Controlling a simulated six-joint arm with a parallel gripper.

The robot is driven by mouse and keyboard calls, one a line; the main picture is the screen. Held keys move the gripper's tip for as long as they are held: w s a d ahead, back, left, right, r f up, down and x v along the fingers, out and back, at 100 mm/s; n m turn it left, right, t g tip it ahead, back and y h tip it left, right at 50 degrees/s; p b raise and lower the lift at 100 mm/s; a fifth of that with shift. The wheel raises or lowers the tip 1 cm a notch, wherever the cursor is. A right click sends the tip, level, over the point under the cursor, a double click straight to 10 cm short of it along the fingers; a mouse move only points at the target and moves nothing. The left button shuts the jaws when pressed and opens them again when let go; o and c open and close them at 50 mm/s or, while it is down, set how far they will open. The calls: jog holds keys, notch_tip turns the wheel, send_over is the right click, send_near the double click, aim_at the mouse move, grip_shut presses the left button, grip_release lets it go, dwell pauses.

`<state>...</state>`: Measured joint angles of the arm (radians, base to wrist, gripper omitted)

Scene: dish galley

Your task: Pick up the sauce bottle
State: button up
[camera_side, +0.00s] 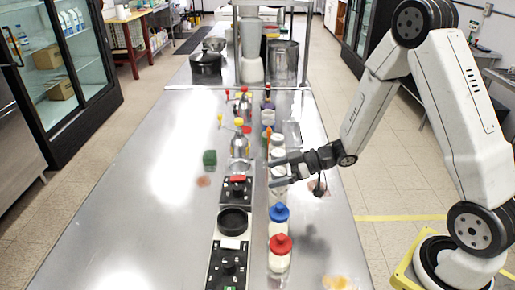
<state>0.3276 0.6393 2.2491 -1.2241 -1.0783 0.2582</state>
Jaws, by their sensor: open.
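My gripper (274,172) reaches in from the right over a row of containers, its two dark fingers pointing left and apart. Pale containers (278,141) stand behind it and partly between the fingers; the overlap hides some of them. In front stand a blue-capped container (279,223) and a red-capped container (280,262), both upright with pale bodies. A slim dark bottle (267,98) stands far back in the row. An orange tip (269,131) shows behind the gripper. I cannot tell which of these is the sauce bottle. Nothing is clearly held.
Left of the row are metal pots (240,147), a black unit with a red top (237,182), a black bowl (233,222) and another black unit (228,267). A green block (209,158) lies farther left. The steel table (130,200) is clear at left.

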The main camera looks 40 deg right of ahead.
jog(key=shift+w+a+f, duration=0.25)
jog(key=shift+w+a, duration=0.15)
grip_shut()
dwell(0.4)
